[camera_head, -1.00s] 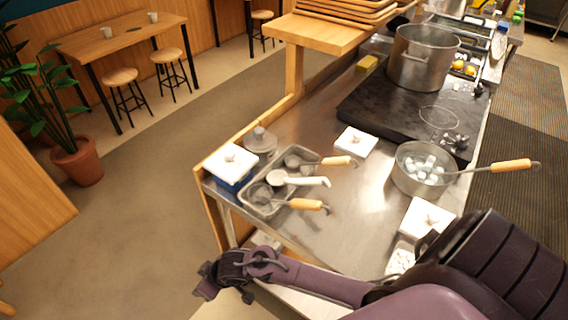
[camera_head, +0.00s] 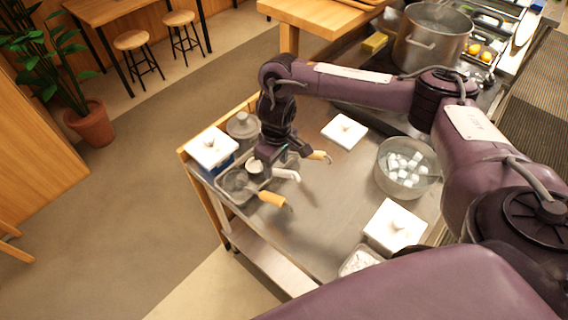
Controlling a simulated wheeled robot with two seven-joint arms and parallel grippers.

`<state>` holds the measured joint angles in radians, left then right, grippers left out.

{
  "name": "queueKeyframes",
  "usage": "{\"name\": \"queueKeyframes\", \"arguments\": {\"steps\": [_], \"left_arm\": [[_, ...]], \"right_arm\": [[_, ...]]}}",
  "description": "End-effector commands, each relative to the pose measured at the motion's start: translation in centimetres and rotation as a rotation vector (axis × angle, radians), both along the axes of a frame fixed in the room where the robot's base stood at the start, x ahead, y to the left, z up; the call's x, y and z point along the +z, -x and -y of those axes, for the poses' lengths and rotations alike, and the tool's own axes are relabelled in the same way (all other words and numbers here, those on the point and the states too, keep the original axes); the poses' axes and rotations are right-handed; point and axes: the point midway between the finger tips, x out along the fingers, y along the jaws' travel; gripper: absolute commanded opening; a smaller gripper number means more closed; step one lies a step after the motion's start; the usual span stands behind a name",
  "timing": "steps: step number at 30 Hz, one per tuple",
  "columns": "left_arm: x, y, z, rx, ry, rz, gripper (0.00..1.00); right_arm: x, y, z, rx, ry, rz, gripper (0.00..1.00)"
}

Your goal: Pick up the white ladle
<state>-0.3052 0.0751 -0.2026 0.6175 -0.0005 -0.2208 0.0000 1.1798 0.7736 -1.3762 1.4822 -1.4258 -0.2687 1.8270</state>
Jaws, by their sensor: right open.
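The white ladle (camera_head: 286,174) lies in the metal tray at the left end of the steel counter. Its white handle sticks out to the right over the tray's rim. My right gripper (camera_head: 268,168) points down over the tray, right at the ladle, and is open. The gripper hides part of the ladle and part of the tray, and I cannot tell whether it touches the handle. My left gripper is not in view.
Wooden-handled ladles (camera_head: 272,199) lie on both sides of the white one. A white-lidded container (camera_head: 211,150) and a grey-lidded pot (camera_head: 243,127) stand close behind the tray. A bowl of white cubes (camera_head: 402,182) stands to the right.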

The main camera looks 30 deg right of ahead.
Motion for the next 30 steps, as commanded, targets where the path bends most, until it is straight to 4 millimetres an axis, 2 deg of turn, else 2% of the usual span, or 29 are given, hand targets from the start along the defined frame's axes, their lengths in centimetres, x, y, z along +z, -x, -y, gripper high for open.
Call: {"name": "queueKeyframes", "arguments": {"steps": [2, 5, 13, 21, 30], "left_arm": [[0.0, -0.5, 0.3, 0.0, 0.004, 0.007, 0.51], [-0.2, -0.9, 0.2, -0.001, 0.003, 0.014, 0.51], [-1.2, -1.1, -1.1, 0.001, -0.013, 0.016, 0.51], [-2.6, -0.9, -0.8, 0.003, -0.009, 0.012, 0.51], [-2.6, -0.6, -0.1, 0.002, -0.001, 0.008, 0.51]], "right_arm": [[0.5, -0.1, 1.3, -0.04, 0.019, -0.015, 0.47], [0.0, 0.0, 1.9, -0.063, 0.027, -0.028, 0.47], [-3.0, 0.1, 1.8, -0.063, 0.026, -0.03, 0.47], [-6.7, 0.0, 1.6, -0.062, 0.026, -0.028, 0.47], [-7.0, -0.1, 1.6, -0.06, 0.027, -0.025, 0.47]]}}
